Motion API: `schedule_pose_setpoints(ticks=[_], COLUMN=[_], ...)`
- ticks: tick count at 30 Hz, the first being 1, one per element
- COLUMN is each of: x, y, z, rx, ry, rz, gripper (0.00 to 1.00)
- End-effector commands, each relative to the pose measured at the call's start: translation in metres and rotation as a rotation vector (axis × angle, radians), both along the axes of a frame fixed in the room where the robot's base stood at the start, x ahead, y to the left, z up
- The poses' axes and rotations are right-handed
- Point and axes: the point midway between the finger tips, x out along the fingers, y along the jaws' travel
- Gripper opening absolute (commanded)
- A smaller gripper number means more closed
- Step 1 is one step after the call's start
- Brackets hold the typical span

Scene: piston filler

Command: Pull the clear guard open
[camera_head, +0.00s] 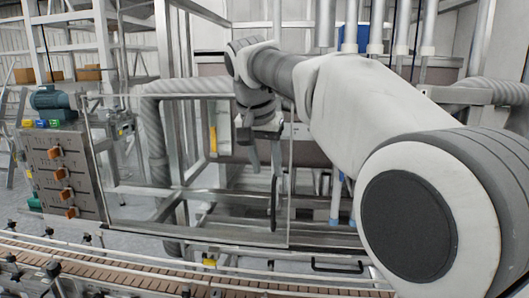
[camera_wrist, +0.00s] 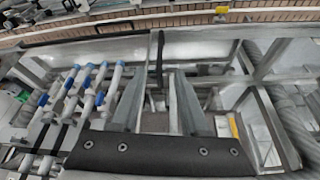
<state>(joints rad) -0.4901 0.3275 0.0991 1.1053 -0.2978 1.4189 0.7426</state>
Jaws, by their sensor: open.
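The clear guard (camera_head: 188,172) is a large see-through pane with thin edges, standing upright behind the conveyor in the head view. It appears closed, though its hinge is hard to make out. A black upright bar handle (camera_head: 274,204) sits near its right edge. My gripper (camera_head: 264,172) points down just above the handle, fingers apart and nothing between them in this view. In the wrist view the fingers (camera_wrist: 160,82) are spread, and the dark handle (camera_wrist: 157,57) shows between and beyond their tips. I cannot tell whether they touch it.
A brown-slatted conveyor (camera_head: 130,272) with rails runs along the front. A control box (camera_head: 64,172) with orange knobs stands left of the guard. A black horizontal handle (camera_head: 337,266) is at lower right. Blue-and-white tubes (camera_wrist: 73,90) stand left in the wrist view.

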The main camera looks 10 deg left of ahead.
Motion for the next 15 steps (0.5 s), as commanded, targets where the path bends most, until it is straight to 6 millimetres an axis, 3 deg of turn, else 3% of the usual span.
schedule_pose_setpoints(ticks=[6,15], x=[-0.011,-0.013], y=[0.002,0.002], z=[0.027,0.031], rx=[0.000,-0.001], ry=[0.000,0.000], rz=[0.000,0.000], gripper=[0.45,0.45])
